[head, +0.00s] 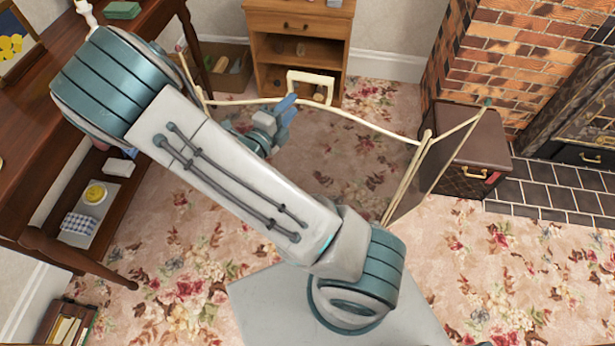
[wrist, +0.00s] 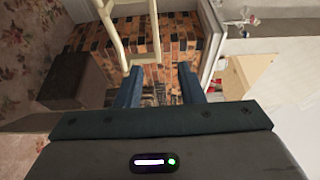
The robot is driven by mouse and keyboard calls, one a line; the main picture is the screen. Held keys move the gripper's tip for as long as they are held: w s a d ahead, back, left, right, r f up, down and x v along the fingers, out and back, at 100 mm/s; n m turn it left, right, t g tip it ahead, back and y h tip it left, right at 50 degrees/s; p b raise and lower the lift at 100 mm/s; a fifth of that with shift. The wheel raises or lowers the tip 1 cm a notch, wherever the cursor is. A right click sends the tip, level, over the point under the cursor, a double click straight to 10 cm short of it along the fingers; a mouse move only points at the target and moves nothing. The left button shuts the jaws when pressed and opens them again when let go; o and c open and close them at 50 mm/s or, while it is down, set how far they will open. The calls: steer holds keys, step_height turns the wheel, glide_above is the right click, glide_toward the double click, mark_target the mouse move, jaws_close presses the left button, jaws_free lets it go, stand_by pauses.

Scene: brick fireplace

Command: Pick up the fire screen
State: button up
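The fire screen (head: 413,165) stands on the floral carpet, with a cream frame, dark see-through mesh and angled side panels. Its cream handle (head: 308,74) rises from the middle of the top rail. My gripper (head: 290,108) is at the handle's left side in the head view, with its blue fingers close to the top rail. In the wrist view the handle (wrist: 143,62) shows just beyond the fingertips, its near bar facing the gap between them. My gripper (wrist: 160,88) is open and holds nothing. My arm hides part of the screen's left side and lower mesh.
A brown chest (head: 470,150) stands close to the screen's right panel, by the brick fireplace (head: 510,60). A wooden cabinet (head: 298,45) is behind the screen. A dark wooden desk (head: 45,160) lines the left. Open carpet (head: 480,270) lies at the front right.

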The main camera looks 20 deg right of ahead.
mark_target(316, 79)
steer(key=x, duration=0.8)
steer(key=shift+f, duration=0.1)
steer(key=x, duration=0.3)
steer(key=b+x, duration=0.1)
steer(key=x, duration=0.1)
steer(key=shift+w+f, duration=0.1)
steer(key=shift+f, duration=0.15)
jaws_close()
stand_by(0.7)
steer(key=shift+r, duration=0.1)
